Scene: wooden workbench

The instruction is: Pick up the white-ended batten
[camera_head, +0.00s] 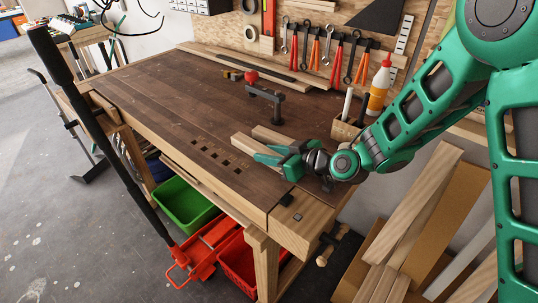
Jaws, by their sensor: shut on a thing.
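Two short pale wooden battens lie side by side on the dark bench top, near its right end. My gripper (271,153) reaches in from the right, low over the bench, with its green fingers around the near end of the front batten (246,143). It is shut on that batten. The other batten (272,135) lies just behind it, close to the fingers. The fingers hide the near end of the held batten. I cannot make out a white end on either batten, and I cannot tell whether the held one is clear of the bench.
A red-knobbed clamp (264,94) stands behind the battens. A wooden holder (346,130) and a glue bottle (379,86) stand close to my arm. Tools hang on the back board. The bench (150,85) is largely clear to the left.

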